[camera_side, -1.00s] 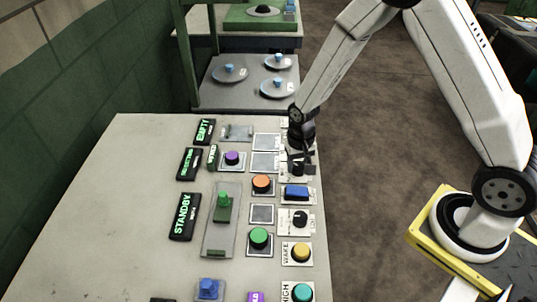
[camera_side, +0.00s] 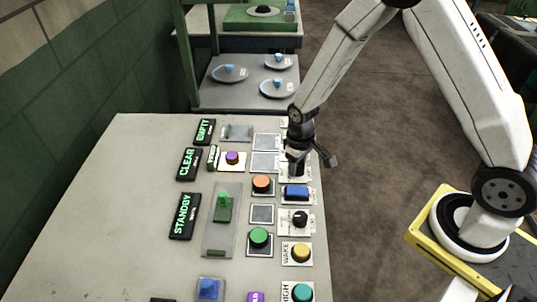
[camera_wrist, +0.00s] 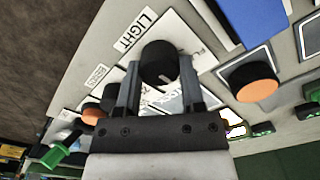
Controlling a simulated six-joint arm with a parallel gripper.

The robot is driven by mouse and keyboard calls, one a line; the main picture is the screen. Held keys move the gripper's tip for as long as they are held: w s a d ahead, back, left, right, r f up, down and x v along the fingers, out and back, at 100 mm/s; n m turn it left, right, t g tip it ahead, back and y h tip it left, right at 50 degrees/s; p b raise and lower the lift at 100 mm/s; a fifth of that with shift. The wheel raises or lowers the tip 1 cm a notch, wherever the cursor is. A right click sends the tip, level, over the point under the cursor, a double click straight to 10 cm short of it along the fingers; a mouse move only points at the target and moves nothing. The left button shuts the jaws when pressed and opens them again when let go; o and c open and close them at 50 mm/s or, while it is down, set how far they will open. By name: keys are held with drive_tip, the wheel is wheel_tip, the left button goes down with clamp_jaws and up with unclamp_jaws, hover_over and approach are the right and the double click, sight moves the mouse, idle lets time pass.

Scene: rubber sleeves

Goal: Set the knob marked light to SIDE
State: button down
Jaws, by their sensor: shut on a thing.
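The black light knob (camera_wrist: 160,58) sits on a white plate printed LIGHT (camera_wrist: 138,28) in the wrist view. A pale pointer line shows on the knob, toward the lower edge in that view. Small labels sit around the knob; one on the left (camera_wrist: 97,76) is too small to read surely, and another on the right is partly cut off by my gripper. My gripper (camera_wrist: 160,72) is shut on the knob, one finger on each side.
A blue rocker (camera_side: 297,192) and an orange button (camera_side: 261,182) are close to my gripper. Another black knob (camera_side: 300,219), a green button (camera_side: 259,238) and a purple button (camera_side: 232,157) stand on the panel. A display reads CLEAR (camera_side: 188,163). The panel's left side is bare.

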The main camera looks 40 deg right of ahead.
sight(300, 166)
drive_tip(key=shift+c, duration=1)
unclamp_jaws()
drive_tip(key=shift+r, duration=0.1)
drive_tip(key=shift+r, duration=3.85)
drive_tip(key=shift+s+d+r, duration=0.1)
drive_tip(key=shift+s+r, duration=0.2)
drive_tip(key=s+d+r+m+t, duration=0.1)
drive_tip(key=s+r, duration=0.4)
drive_tip(key=s, duration=0.5)
drive_tip(key=shift+s+d+r+t, duration=0.15)
drive_tip(key=shift+s+r+t, duration=0.05)
drive_tip(key=shift+t, duration=0.6)
